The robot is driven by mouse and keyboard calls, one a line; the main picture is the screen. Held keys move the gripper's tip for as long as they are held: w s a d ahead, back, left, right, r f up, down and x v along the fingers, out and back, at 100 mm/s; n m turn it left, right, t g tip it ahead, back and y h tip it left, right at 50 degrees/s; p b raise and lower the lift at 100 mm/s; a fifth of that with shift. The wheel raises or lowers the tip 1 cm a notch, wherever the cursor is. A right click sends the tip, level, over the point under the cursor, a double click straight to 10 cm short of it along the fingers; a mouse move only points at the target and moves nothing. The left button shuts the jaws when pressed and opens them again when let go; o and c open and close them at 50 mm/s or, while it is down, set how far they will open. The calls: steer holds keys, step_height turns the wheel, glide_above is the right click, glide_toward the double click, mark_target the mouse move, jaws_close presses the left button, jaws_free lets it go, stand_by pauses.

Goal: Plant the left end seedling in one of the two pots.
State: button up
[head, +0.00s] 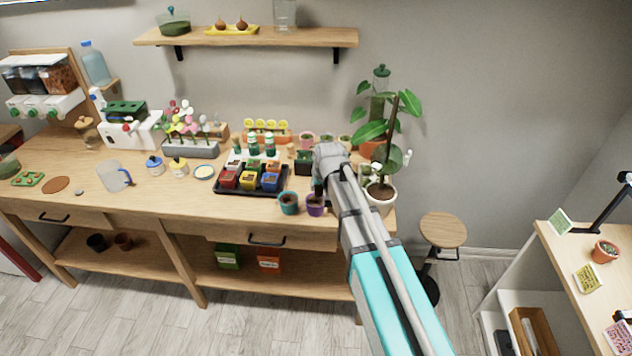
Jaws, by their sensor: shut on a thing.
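My gripper (319,187) points down just above the purple pot (315,206) near the table's front edge. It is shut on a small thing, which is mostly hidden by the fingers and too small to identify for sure. The teal pot (288,204) stands to the left of the purple one, with dark soil at its top. A small dark container with green tops (303,161) sits just behind and left of my gripper, partly hidden by it. I cannot tell whether it holds the seedlings.
A black tray (246,193) with several coloured pots stands left of the teal pot. Green-capped bottles (253,145) stand behind the tray. The front table edge is near both pots.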

steer(key=shift+t, duration=0.4)
steer(key=w, duration=0.2)
steer(key=w+a, duration=0.1)
steer(key=shift+w+a+f+b, duration=0.2)
steer(key=shift+w+b, duration=0.1)
steer(key=shift+w, duration=0.1)
steer(key=shift+f, duration=0.2)
steer(key=b, duration=0.6)
glide_above(316, 206)
steer(key=w, duration=0.2)
step_height(316, 206, down, 6)
steer(key=shift+s+r, duration=0.15)
steer(key=shift+r, duration=0.1)
steer(key=shift+r+p, duration=0.3)
steer(key=shift+p, duration=0.05)
steer(key=shift+f+b, duration=0.9)
stand_by(0.3)
stand_by(0.4)
steer(key=o, duration=0.8)
